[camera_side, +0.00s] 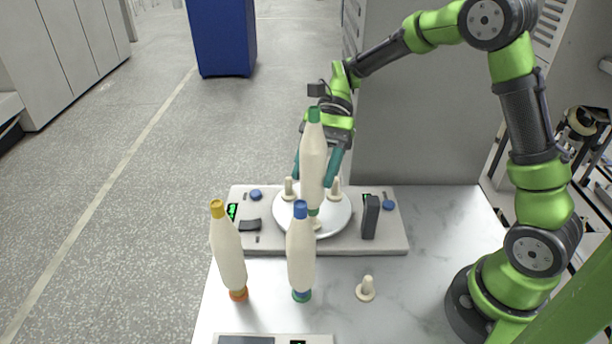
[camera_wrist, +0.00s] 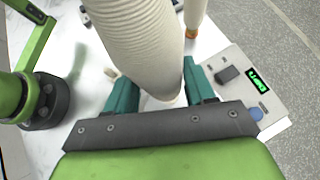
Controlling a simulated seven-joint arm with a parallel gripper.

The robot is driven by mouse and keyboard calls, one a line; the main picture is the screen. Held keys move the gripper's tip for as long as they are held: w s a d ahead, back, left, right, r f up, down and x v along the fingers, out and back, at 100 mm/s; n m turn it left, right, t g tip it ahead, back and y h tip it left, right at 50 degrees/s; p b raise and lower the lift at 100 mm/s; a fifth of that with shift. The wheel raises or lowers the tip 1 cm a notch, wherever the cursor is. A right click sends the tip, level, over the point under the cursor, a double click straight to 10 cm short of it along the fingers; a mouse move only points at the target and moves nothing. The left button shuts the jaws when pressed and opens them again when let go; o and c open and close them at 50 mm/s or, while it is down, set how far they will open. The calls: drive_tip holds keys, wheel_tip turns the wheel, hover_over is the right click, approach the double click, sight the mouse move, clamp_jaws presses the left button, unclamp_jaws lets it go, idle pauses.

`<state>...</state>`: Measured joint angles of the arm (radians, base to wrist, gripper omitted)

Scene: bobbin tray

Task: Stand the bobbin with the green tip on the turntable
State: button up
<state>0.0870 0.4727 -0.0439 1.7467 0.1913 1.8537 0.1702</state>
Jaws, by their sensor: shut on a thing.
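The green-tipped bobbin (camera_side: 313,150) is cream, upright and green at its top end. My gripper (camera_side: 315,177) is shut on it, with one teal finger on each side. In the wrist view the bobbin (camera_wrist: 140,40) fills the middle between the fingers (camera_wrist: 160,92). The white round turntable (camera_side: 338,222) lies below it with small cream pegs. The bobbin's lower end is just over the front peg (camera_side: 316,225), whose base shows beneath; whether they touch I cannot tell. Part of that spot is behind the blue-tipped bobbin.
A yellow-tipped bobbin (camera_side: 229,255) and a blue-tipped bobbin (camera_side: 301,255) stand in front of the turntable. A bare peg (camera_side: 366,290) stands to their right. The turntable's grey base (camera_side: 390,240) carries a dark upright block (camera_side: 371,217) and a green display (camera_wrist: 259,80).

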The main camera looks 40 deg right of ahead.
drive_tip(key=shift+f, duration=1.35)
drive_tip(key=shift+f, duration=0.15)
drive_tip(key=o, duration=1.2)
